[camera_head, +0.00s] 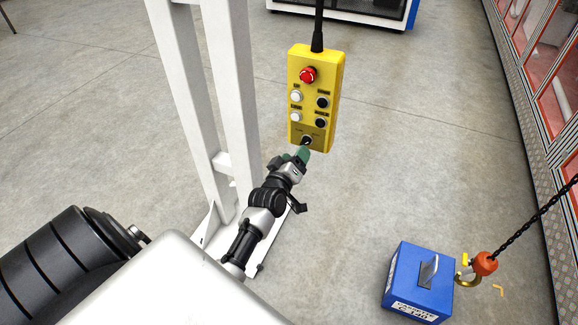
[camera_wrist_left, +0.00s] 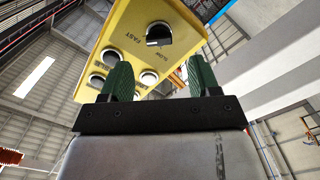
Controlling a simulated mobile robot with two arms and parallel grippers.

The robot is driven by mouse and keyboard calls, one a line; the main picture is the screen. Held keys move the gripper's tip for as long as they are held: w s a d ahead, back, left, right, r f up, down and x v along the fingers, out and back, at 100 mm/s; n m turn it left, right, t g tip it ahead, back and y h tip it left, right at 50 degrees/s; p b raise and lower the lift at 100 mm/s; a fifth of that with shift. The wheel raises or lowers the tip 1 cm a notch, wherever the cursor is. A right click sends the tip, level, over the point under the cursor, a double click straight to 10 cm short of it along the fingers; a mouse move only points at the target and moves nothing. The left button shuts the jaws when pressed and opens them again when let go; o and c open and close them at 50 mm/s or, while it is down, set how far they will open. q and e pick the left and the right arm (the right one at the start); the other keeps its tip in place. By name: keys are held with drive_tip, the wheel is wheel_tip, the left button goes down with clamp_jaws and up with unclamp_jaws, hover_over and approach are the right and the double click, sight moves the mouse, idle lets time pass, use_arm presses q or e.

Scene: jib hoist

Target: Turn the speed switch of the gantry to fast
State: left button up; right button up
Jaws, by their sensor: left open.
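The yellow control pendant (camera_head: 316,95) hangs from a black cable. Its speed switch (camera_head: 306,140) is a black knob at the bottom of its face, partly hidden by my gripper in the head view. In the left wrist view the switch (camera_wrist_left: 158,34) shows clearly, with FAST and SLOW labels beside it; I cannot tell which setting it points to. My left gripper (camera_head: 303,154) is just below the switch, close to the pendant. In the wrist view its green fingers (camera_wrist_left: 160,68) are apart, with nothing between them and the switch beyond their tips. My right gripper is not in view.
The pendant also carries a red stop button (camera_head: 308,75) and white and black push buttons. A white post frame (camera_head: 232,100) stands left of it. A blue block (camera_head: 418,276) with a handle sits on the floor near an orange hook (camera_head: 485,263) on a chain.

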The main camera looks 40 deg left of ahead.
use_arm(q)
drive_tip(key=shift+v, duration=2.35)
